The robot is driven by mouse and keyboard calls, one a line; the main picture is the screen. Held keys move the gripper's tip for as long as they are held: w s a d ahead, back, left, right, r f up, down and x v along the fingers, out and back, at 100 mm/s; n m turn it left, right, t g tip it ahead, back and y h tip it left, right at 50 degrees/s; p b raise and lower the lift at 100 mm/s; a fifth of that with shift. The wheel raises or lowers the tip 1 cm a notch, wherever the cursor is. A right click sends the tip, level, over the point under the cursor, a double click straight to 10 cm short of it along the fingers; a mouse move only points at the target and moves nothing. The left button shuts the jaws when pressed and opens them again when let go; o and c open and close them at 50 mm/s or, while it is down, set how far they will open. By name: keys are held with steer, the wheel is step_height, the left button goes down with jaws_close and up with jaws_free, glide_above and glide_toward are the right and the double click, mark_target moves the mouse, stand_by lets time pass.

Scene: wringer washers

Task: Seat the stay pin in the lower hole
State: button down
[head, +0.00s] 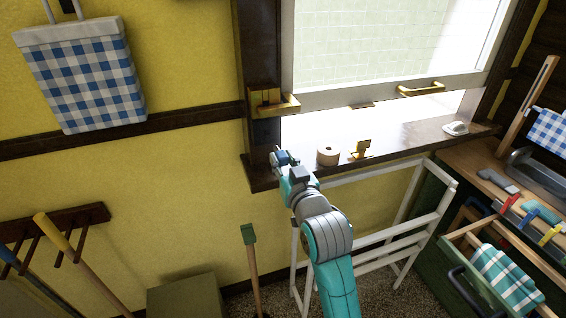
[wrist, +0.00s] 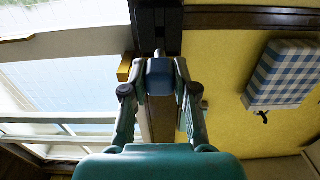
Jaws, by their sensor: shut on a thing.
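My gripper (head: 281,158) is shut on the stay pin, at the left end of the sill in the head view. In the wrist view the pin's blue grip (wrist: 160,76) sits between the two fingers, with a short pale metal end showing beyond it. The pin points toward the dark window post (head: 262,60). A brass bracket (head: 267,98) is on that post, above my gripper in the head view. I cannot make out the lower hole in either view, nor tell whether the pin touches the post.
The raised window sash has a brass handle (head: 421,89). A tan roll (head: 327,156), a brass catch (head: 361,150) and a white object (head: 456,128) stand on the sill. A white rack (head: 440,200) is below. A checked bag (head: 85,80) hangs left.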

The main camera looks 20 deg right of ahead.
mark_target(275, 147)
steer(key=shift+w, duration=3)
steer(key=shift+w, duration=2.25)
stand_by(1.9)
steer(key=shift+w+r, duration=0.1)
stand_by(0.8)
